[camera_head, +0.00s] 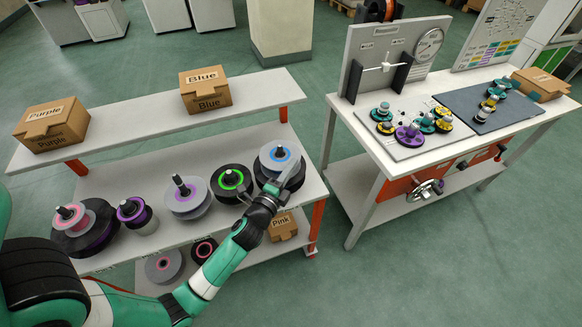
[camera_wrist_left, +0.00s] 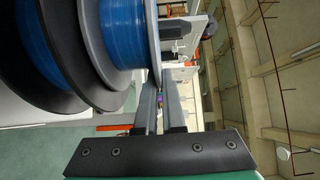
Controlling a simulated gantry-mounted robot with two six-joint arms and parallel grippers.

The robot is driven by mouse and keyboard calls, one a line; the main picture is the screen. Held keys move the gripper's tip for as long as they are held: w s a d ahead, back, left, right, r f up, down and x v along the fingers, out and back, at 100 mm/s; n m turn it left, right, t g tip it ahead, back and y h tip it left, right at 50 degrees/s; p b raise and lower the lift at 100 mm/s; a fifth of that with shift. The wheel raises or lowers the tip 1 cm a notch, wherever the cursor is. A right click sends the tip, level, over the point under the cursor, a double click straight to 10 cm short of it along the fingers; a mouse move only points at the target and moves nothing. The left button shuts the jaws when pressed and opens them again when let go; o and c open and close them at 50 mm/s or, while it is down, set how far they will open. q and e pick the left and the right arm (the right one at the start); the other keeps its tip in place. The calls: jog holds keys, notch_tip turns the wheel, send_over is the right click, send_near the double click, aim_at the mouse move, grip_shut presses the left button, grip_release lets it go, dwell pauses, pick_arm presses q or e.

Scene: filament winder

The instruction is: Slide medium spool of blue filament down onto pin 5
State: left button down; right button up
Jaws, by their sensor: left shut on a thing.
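The medium spool of blue filament (camera_head: 268,158) has grey flanges and a blue ring around its hub. It is at the right end of the lower shelf, around a dark-topped pin (camera_head: 281,153), above a larger black-flanged spool (camera_head: 261,178). In the left wrist view the medium spool's blue filament (camera_wrist_left: 122,32) shows between grey flanges, with the larger black-flanged blue spool (camera_wrist_left: 38,40) beside it. I cannot tell whether the two touch. My left gripper (camera_head: 288,180) is shut on the medium spool at its near rim; the exact contact is partly hidden. My right gripper is not in view.
A green-ringed spool (camera_head: 231,178) stands close to the left, with grey, purple and pink-ringed spools farther left. The upper shelf (camera_head: 140,125) carries Blue (camera_head: 206,90) and Purple (camera_head: 50,125) boxes. A Pink box (camera_head: 283,227) sits below. A separate workbench (camera_head: 400,92) stands right.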

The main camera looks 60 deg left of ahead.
pick_arm(q)
jog(key=c, duration=0.9)
grip_release()
jog(key=shift+c, duration=0.2)
jog(key=b+v, duration=0.1)
jog(key=v, duration=1)
jog(key=shift+s+d+b, duration=0.2)
jog(key=shift+d+b, duration=0.05)
jog(key=shift+b, duration=0.05)
